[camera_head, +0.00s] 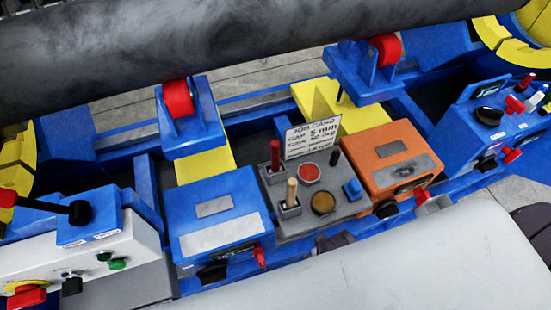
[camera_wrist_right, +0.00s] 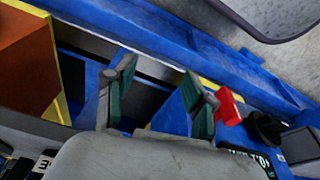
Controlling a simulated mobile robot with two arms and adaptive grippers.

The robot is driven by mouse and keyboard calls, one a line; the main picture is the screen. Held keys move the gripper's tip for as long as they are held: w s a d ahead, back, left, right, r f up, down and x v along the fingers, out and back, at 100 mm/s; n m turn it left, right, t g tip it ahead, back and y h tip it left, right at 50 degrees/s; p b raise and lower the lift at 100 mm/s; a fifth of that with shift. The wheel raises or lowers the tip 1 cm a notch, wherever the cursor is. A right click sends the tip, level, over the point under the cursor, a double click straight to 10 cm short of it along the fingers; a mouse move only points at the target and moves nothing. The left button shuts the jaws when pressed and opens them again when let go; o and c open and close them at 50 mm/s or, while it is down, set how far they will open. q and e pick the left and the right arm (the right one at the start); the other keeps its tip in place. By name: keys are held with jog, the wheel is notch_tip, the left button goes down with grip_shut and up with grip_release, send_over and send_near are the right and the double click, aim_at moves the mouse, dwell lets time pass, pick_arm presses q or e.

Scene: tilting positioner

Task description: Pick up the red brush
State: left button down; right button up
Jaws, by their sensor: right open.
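A red upright handle (camera_head: 275,155), which looks like the red brush, stands in a holder at the back left of a grey tray (camera_head: 330,222). Its lower end is hidden in the holder. My right gripper (camera_wrist_right: 160,95) is open in the right wrist view, with nothing between its green-padded fingers. An orange box (camera_wrist_right: 25,60) is left of the fingers there, and the red handle does not show in that view. In the head view my pale right arm covers the lower right. My left gripper is in neither view.
The tray also holds a wooden handle (camera_head: 292,190), round red and brown items, a small blue block (camera_head: 352,189) and a job card (camera_head: 312,138). A blue box (camera_head: 215,215) and an orange box (camera_head: 395,160) flank it. A large dark cylinder (camera_head: 200,45) spans above.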

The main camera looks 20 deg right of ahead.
jog(key=w+a+r+n+t+y+p, duration=0.1)
jog(key=w+a+r, duration=0.2)
jog(key=r, duration=0.7)
jog(key=w+a+r+n+y, duration=0.1)
jog(key=w+a+r, duration=0.15)
jog(key=r, duration=0.85)
jog(key=w+a+r+n+g+y, duration=0.1)
jog(key=w+a+r+n+y, duration=0.1)
jog(key=w+a+r+n, duration=0.4)
notch_tip(320, 180, up, 6)
jog(key=n+g+h, duration=0.1)
jog(key=g+h, duration=0.2)
jog(key=h, duration=0.1)
send_over(274, 144)
jog(key=shift+r, duration=0.15)
notch_tip(274, 144, down, 8)
jog(key=shift+f, duration=0.1)
jog(key=shift+w+d+f+p, duration=0.15)
jog(key=shift+f+p, duration=0.1)
jog(key=shift+f, duration=1.1)
jog(key=shift+d+f+p, duration=0.1)
jog(key=shift+f+p, duration=0.1)
jog(key=shift+f, duration=1.1)
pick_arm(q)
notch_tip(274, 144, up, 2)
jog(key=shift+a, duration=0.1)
pick_arm(e)
grip_shut()
